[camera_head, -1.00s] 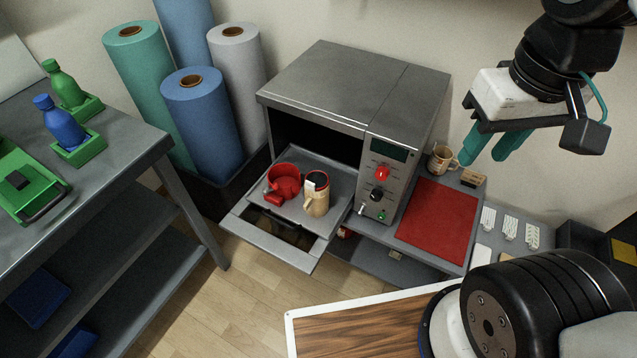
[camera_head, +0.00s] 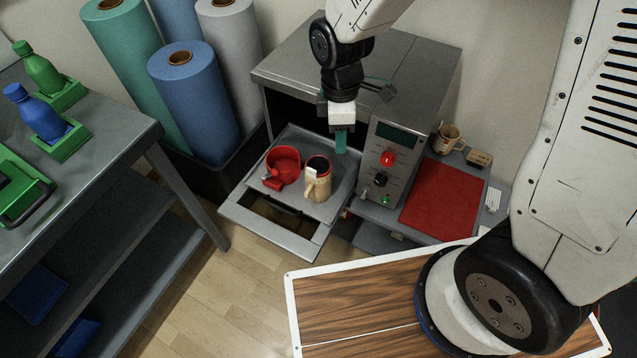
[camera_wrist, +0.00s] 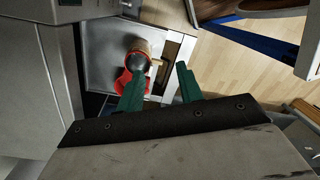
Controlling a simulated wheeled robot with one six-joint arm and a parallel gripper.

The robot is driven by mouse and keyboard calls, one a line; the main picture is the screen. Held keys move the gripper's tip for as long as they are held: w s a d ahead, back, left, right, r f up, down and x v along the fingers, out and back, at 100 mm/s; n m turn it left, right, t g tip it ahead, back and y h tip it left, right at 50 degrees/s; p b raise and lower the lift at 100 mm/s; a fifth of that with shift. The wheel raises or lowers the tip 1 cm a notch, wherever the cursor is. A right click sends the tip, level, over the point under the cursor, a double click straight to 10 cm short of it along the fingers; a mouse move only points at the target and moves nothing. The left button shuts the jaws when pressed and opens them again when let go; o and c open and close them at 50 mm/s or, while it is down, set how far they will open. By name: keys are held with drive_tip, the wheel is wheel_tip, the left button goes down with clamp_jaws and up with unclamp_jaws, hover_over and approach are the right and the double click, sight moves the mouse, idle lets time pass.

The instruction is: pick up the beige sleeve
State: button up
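The beige sleeve (camera_head: 318,182) is a mug-shaped beige piece with a dark inside, a side handle and a white tag. It stands upright on the pulled-out press tray (camera_head: 254,213), just right of a red round piece (camera_head: 283,163). In the wrist view the beige sleeve (camera_wrist: 141,46) and the red piece (camera_wrist: 121,82) lie beyond my fingertips, the red one partly behind the left finger. My gripper (camera_head: 341,151) hangs above and right of the sleeve, beside the press front. The wrist view shows its teal fingers (camera_wrist: 159,78) apart with nothing held.
The grey press (camera_head: 405,165) with knobs stands close beside my gripper. A red mat (camera_head: 440,198) and another mug (camera_head: 447,138) are on the shelf at right. Rolls (camera_head: 192,105) stand behind left, and a grey table (camera_head: 105,133) is at left. The floor in front is clear.

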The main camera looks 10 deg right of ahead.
sight(307, 192)
drive_tip(key=a+f+n, duration=0.2)
drive_tip(key=f+n, duration=0.1)
drive_tip(key=f, duration=0.2)
drive_tip(key=w+a+f+n, duration=0.1)
drive_tip(key=a+f+n, duration=0.2)
drive_tip(key=f, duration=0.3)
drive_tip(key=a+f+n, duration=0.2)
drive_tip(key=f+n, duration=0.3)
drive_tip(key=f, duration=0.1)
drive_tip(key=shift+w+a+f+t, duration=0.15)
drive_tip(key=shift+a+t, duration=0.15)
drive_tip(key=shift+a, duration=0.1)
drive_tip(key=shift+w+a+n, duration=0.15)
drive_tip(key=shift+w+n, duration=0.05)
drive_tip(key=shift+n, duration=0.3)
drive_tip(key=f, duration=0.8)
drive_tip(key=shift+s+d, duration=0.2)
drive_tip(key=shift+d, duration=0.05)
clamp_jaws()
